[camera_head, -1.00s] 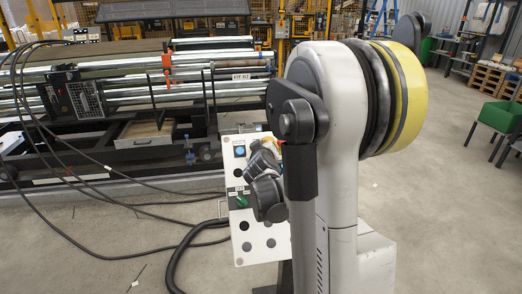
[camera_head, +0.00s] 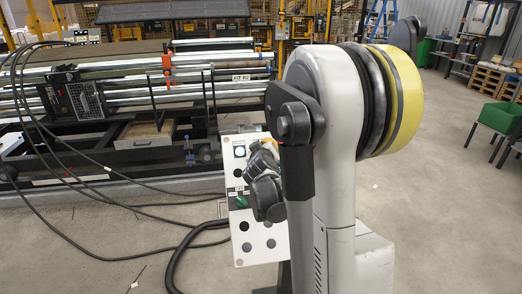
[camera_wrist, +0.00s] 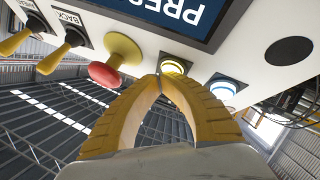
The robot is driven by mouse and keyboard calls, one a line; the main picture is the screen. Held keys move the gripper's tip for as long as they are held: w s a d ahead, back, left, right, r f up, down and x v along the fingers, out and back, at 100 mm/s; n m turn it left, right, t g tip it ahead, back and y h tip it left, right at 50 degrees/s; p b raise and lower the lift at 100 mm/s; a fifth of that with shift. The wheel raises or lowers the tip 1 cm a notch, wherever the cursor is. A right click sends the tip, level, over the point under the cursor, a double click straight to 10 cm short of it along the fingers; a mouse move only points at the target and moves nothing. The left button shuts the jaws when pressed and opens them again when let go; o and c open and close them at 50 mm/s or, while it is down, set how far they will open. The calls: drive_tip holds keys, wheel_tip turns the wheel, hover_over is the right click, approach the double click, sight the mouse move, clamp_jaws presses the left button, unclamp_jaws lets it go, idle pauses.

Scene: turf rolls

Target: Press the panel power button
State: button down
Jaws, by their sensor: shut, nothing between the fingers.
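In the wrist view the white control panel (camera_wrist: 254,37) fills the top of the picture. It has a dark blue plate with the letters "PRES" (camera_wrist: 183,14), a button with a yellow lit ring (camera_wrist: 175,66), a button with a blue lit ring (camera_wrist: 221,87) and a red mushroom knob (camera_wrist: 105,74). My gripper (camera_wrist: 158,78) is shut and empty, its yellow fingertips close to the yellow-ringed button. I cannot tell whether they touch.
Yellow-handled toggles (camera_wrist: 60,57) lie beside the red knob in the wrist view. In the head view a long machine with metal rollers (camera_head: 130,75) stands behind the panel. Black cables (camera_head: 110,205) cross the floor to the left.

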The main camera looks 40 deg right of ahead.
drive_tip(key=shift+r, duration=0.1)
drive_tip(key=shift+s+a+r+p, duration=0.3)
drive_tip(key=shift+s+r+p, duration=0.15)
drive_tip(key=shift+r+p, duration=0.1)
drive_tip(key=shift+r, duration=0.1)
drive_tip(key=shift+s+a+r+p, duration=0.25)
drive_tip(key=shift+s+r+p, duration=0.25)
drive_tip(key=shift+r, duration=0.1)
drive_tip(key=shift+s+a+r+p, duration=0.3)
drive_tip(key=shift+s+r+p, duration=0.15)
drive_tip(key=shift+r+p, duration=0.15)
drive_tip(key=shift+s+a+r+p, duration=0.25)
drive_tip(key=shift+s+r+p, duration=0.2)
drive_tip(key=shift+r, duration=0.15)
